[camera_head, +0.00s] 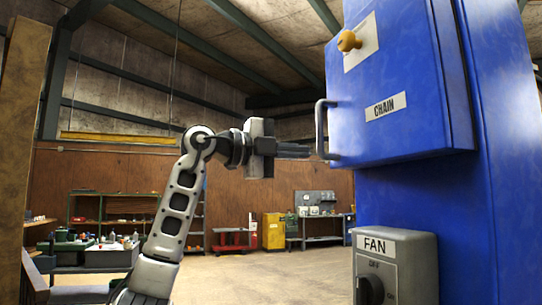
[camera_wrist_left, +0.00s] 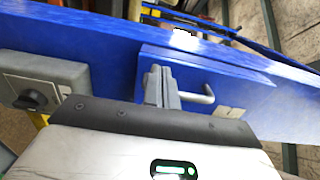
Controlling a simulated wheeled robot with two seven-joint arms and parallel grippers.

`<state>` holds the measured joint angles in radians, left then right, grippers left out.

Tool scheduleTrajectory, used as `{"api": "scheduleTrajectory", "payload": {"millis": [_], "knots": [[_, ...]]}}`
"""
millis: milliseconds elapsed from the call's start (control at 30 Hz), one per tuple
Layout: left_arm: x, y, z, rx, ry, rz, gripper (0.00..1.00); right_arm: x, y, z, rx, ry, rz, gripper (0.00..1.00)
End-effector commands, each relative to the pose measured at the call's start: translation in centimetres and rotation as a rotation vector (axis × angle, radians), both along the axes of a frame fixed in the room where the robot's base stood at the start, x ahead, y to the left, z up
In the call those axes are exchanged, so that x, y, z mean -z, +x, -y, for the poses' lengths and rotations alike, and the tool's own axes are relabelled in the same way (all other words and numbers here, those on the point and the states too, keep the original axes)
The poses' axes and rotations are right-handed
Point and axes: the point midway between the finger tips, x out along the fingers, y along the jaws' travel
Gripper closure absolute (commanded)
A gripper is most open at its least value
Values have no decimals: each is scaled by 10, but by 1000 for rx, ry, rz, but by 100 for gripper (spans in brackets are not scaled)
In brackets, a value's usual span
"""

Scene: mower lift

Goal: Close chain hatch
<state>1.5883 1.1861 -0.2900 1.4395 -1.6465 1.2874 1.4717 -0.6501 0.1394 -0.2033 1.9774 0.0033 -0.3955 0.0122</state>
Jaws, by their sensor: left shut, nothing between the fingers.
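The blue chain hatch (camera_head: 420,125) bears a white CHAIN label and fills the upper right of the head view. It stands out from a blue column, and I cannot tell whether it is fully closed. Its grey bar handle (camera_head: 321,130) is at the hatch's left edge. My left gripper (camera_head: 308,151) is shut and empty, with its fingertips close to the lower part of the handle. In the left wrist view the shut fingers (camera_wrist_left: 160,88) are beside the handle (camera_wrist_left: 205,96); whether they touch it is unclear. My right gripper is not in view.
An orange knob (camera_head: 348,41) sits on the hatch above the label. A grey FAN switch box (camera_head: 408,262) is on the column below, and its dial also shows in the left wrist view (camera_wrist_left: 28,99). Workbenches and a yellow cabinet (camera_head: 273,231) stand far back.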

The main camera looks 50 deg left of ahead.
Motion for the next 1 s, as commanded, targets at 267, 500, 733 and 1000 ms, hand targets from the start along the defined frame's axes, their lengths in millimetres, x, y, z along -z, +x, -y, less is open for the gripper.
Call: {"api": "scheduleTrajectory", "payload": {"millis": [267,500,733,1000], "knots": [[-3,-3,-55,4,-8,0,100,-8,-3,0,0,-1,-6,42],[-2,-1,-93,5,-5,2,100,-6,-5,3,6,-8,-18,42],[0,0,-102,6,0,-1,100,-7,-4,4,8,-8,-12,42],[0,0,-102,5,0,0,100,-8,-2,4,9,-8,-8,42]]}}
